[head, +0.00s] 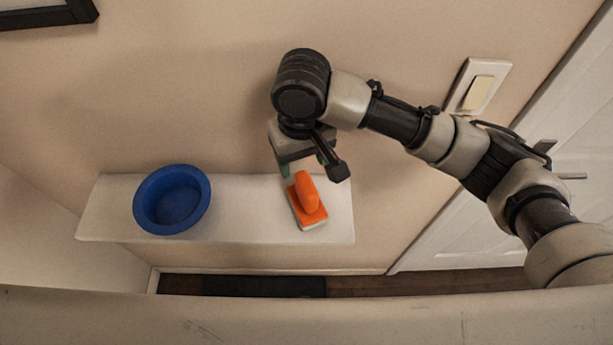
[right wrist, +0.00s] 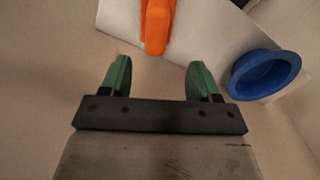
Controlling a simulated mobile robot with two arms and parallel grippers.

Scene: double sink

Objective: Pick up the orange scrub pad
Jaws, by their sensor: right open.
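The orange scrub pad (head: 308,196) lies on the right part of a narrow white shelf (head: 253,222), its raised orange handle on top and a pale layer underneath. My right gripper (head: 302,170) is above the shelf, just behind the pad. In the right wrist view the gripper's two green fingers (right wrist: 158,76) are spread apart with nothing between them. The pad's handle (right wrist: 156,25) shows ahead of the fingertips, lined up roughly with the gap. My left gripper is not in view.
A blue bowl (head: 172,200) stands on the left part of the shelf; it also shows in the right wrist view (right wrist: 263,73). The shelf between bowl and pad is clear. A wall with a light switch (head: 477,92) is behind, and a white door (head: 560,130) is at right.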

